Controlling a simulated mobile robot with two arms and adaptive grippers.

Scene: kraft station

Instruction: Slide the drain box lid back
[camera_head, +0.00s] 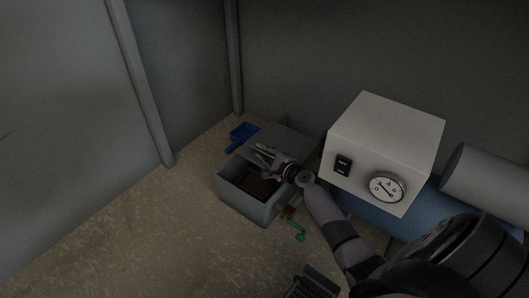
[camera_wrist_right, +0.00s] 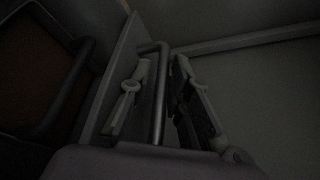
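The drain box (camera_head: 246,206) is a grey open box on the floor, with a dark brown inside showing at its front. Its flat grey lid (camera_head: 290,138) lies over the back part. My right gripper (camera_head: 264,157) is over the box at the lid's front edge. In the right wrist view a bent bar handle (camera_wrist_right: 159,92) stands between the two fingers of my right gripper (camera_wrist_right: 164,78). The fingers are apart, with gaps beside the bar; contact is too dark to tell. My left gripper is not in view.
A white control box (camera_head: 385,140) with a switch and dial sits on a blue tank (camera_head: 400,222) right of the drain box. A blue scoop (camera_head: 243,131) lies behind it and a green valve handle (camera_head: 299,233) in front. Grey walls close in left and back; floor at front left is clear.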

